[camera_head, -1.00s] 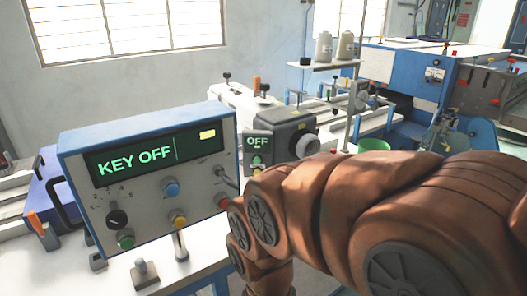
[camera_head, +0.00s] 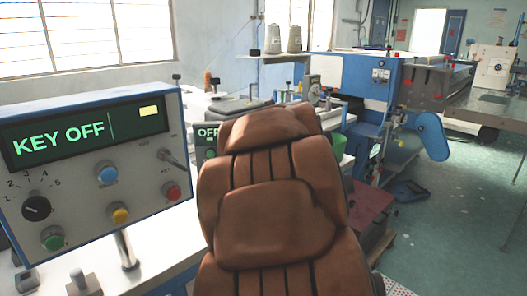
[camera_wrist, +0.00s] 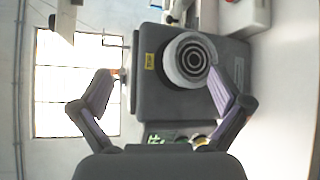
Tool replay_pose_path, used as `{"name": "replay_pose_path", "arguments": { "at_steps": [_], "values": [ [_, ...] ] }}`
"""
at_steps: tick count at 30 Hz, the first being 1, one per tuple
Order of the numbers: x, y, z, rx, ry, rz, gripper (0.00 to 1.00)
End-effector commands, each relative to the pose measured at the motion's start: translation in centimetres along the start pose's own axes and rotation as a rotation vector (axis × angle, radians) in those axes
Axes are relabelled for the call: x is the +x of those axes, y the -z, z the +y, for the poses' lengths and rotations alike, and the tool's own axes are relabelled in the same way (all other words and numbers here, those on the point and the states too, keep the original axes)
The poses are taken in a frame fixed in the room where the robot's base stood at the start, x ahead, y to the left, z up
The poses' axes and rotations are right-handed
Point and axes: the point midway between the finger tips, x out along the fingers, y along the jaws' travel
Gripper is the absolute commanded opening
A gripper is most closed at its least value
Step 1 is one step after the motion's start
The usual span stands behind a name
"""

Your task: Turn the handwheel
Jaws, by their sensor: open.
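The handwheel (camera_wrist: 187,60) is a pale round wheel with dark concentric rings, on the face of a dark grey machine housing (camera_wrist: 150,103) in the wrist view. My gripper (camera_wrist: 165,75) is open in front of it, with its fingers spread. The right finger overlaps the wheel's lower right edge; I cannot tell if they touch. The left finger is apart from the wheel, near the housing's left edge. In the head view the top of the housing (camera_head: 238,107) shows, but my brown arm hides the wheel and my gripper.
A control box (camera_head: 90,165) with a "KEY OFF" display stands at the left, with knobs and buttons. A small "OFF" panel (camera_head: 207,132) is partly behind my arm. Two thread cones (camera_head: 283,38) stand behind. A blue machine (camera_head: 355,85) is further back; open floor lies right.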

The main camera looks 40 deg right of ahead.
Motion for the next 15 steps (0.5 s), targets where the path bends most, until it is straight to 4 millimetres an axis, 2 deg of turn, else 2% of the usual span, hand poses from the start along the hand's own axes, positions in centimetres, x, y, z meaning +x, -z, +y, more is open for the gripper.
{"name": "replay_pose_path", "arguments": {
  "at_steps": [1,3,8,11,15],
  "values": [
    [1.2,-0.9,-0.2,-0.087,-0.049,0.001,1.0],
    [2.4,-1.6,0.6,-0.225,-0.125,0.016,1.0],
    [4.5,-2.2,1.1,-0.539,-0.285,0.065,1.0],
    [5.4,-2.1,0.2,-0.729,-0.376,0.106,1.0],
    [6.0,-1.7,-2.0,-0.972,-0.503,0.174,1.0]
  ]
}}
